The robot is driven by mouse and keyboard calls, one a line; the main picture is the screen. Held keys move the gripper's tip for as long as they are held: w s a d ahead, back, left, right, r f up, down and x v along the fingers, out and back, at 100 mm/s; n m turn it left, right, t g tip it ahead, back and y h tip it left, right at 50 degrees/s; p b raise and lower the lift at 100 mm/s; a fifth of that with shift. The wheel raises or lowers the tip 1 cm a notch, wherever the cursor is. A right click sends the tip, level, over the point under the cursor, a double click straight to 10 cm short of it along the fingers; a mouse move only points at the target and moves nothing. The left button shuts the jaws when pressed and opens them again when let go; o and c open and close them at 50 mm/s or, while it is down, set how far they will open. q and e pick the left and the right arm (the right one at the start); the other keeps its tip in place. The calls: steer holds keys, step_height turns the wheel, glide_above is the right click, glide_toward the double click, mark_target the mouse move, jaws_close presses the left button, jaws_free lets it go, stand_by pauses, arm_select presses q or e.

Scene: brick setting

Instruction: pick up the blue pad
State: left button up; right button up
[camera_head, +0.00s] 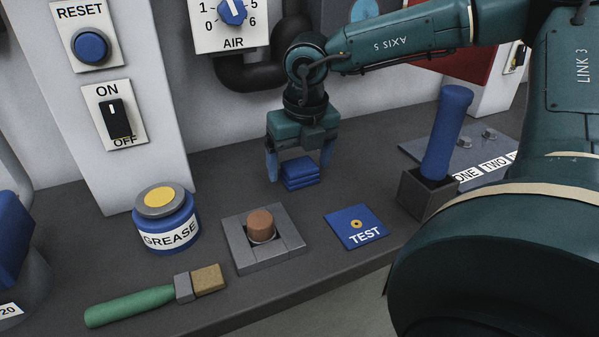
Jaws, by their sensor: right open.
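The blue pad (301,180) looks like a small folded blue stack on the dark grey bench top, near the back wall. My right gripper (299,171) points down over it, with its blue fingers spread on the left and right sides of the pad. The gripper is open, and its body hides the area just above the pad. I cannot tell whether the fingers touch the pad. My left gripper is out of view.
In front stand a GREASE pot (167,228), a grey block with a brown peg (261,224) and a flat blue TEST plate (356,238). A green-handled brush (130,306) lies at the front edge. A blue-handled object stands upright in a grey holder (426,196) at right.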

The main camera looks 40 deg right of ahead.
mark_target(300, 166)
steer(key=shift+c, duration=0.4)
steer(key=c, duration=1.1)
step_height(300, 166, up, 10)
steer(key=p, duration=0.1)
steer(key=o, duration=0.6)
steer(key=shift+c, duration=0.2)
steer(key=c, duration=0.4)
